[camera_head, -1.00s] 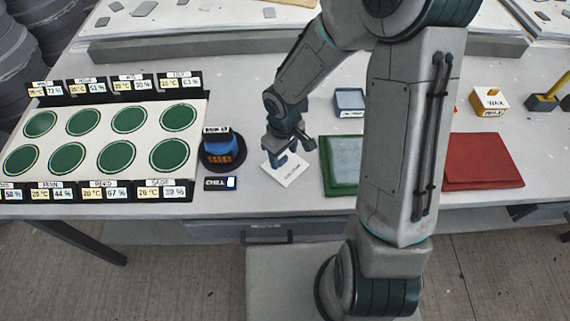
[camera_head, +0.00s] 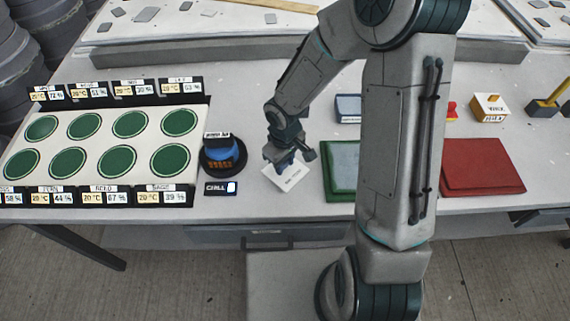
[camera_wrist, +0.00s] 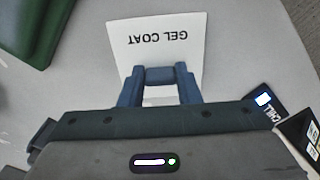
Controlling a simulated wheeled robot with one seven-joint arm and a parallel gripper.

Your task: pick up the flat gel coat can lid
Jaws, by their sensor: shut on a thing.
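The flat gel coat can lid is a thin white square (camera_head: 293,178) marked "GEL COAT". It is at the table's front middle, and it also shows upside down in the wrist view (camera_wrist: 155,45). The fingers hide part of that edge. I cannot tell whether the lid is clear of the table.
A blue-topped round dial (camera_head: 222,152) and a "CHILL" tag (camera_head: 221,188) are to the left. A panel of green discs (camera_head: 100,148) lies farther left. A green-rimmed mould (camera_head: 341,168) and a red block (camera_head: 482,166) lie to the right, partly behind my arm.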

